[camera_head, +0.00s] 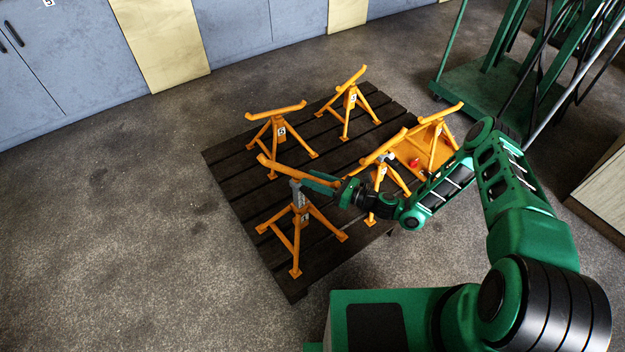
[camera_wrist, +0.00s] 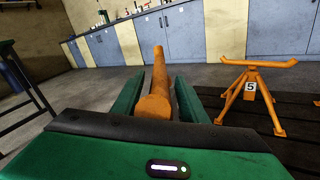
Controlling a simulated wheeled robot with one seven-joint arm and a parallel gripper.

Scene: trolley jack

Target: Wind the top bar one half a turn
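An orange stand (camera_head: 300,228) stands at the near left of the dark pallet, with a grey screw column under its slanting orange top bar (camera_head: 284,168). The number on its small label is too small to read surely. My gripper (camera_head: 318,183) is at the right end of this bar. In the wrist view the bar (camera_wrist: 158,78) runs away from me between the two green fingers, its round near end close to the palm. The stand's legs are hidden there.
Several similar orange stands share the slatted pallet (camera_head: 228,172); one marked 5 (camera_wrist: 250,86) is to the right in the wrist view. Another stand (camera_head: 382,175) is close beside my wrist. A red object (camera_head: 414,162) lies behind it. Floor left of the pallet is clear.

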